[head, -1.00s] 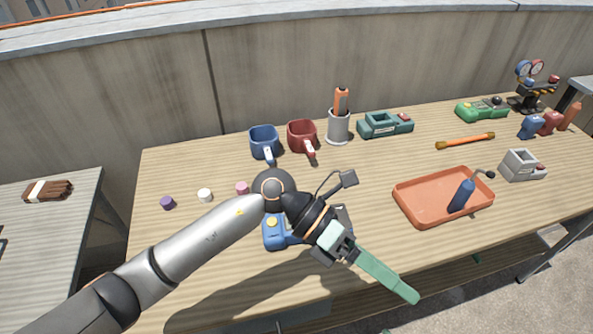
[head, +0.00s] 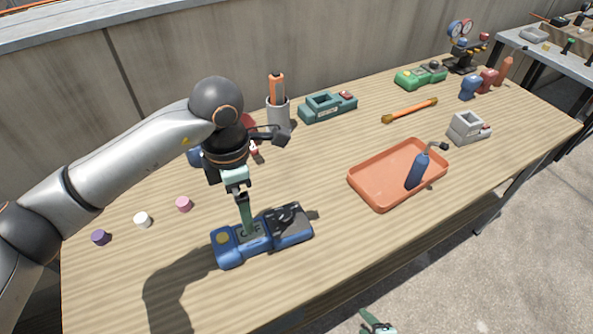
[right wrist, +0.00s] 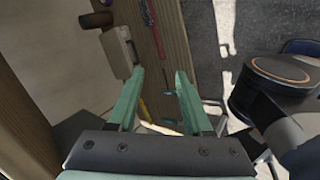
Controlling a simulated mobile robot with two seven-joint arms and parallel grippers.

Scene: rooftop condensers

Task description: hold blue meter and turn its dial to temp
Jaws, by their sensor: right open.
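The blue meter (head: 232,252) lies on the wooden table in the head view. It has a yellow button, a display that seems to read OFF, and a black dial (head: 285,216) on its right part. My left gripper (head: 245,224) points down over the display. Its green fingers show edge-on, so their gap is hidden, and I cannot tell whether they touch the meter. My right gripper (head: 375,322) is at the bottom edge of the head view, in front of the table. In the right wrist view it is open and empty (right wrist: 160,72).
An orange tray (head: 375,203) with a blue torch (head: 418,172) lies right of the meter. Purple, white and pink caps (head: 184,204) are at left. Mugs, partly hidden by my left arm, and a teal case (head: 327,106) stand behind. The table front right of the meter is clear.

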